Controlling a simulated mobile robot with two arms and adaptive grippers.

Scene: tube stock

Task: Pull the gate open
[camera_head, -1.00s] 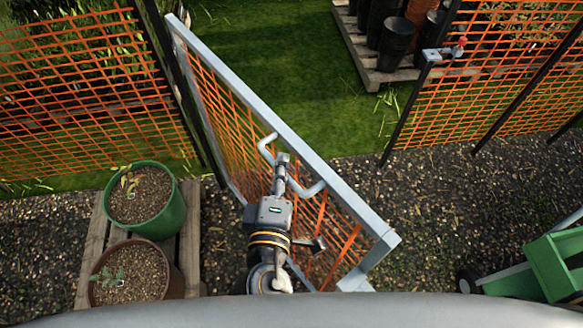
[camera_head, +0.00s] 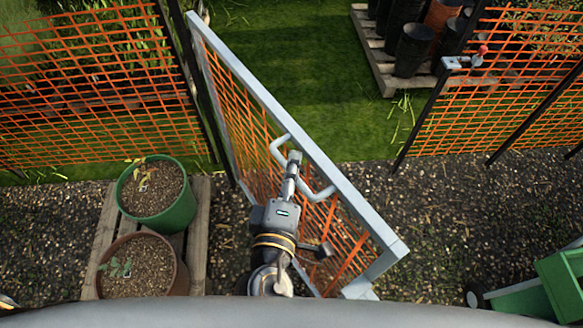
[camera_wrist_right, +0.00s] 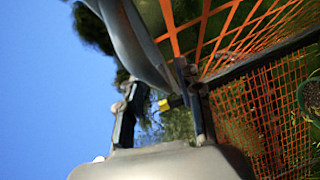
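The gate (camera_head: 285,115) is a grey metal frame with orange mesh. It stands swung open at an angle, its far end by the dark post and its free end towards me on the right. A bent grey handle (camera_head: 321,194) is on its face. My right gripper (camera_head: 294,158) is at the handle, in front of the mesh. In the right wrist view its two dark fingers (camera_wrist_right: 160,105) stand apart, with a grey bar (camera_wrist_right: 140,45) running down to the right-hand finger. Whether the fingers touch the handle is hard to tell. My left gripper is out of view.
Two planted pots, green (camera_head: 180,212) and brown (camera_head: 176,280), stand on a wooden pallet (camera_head: 200,235) at left. A green cart (camera_head: 525,300) is at lower right. Orange fencing (camera_head: 80,90) flanks the opening.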

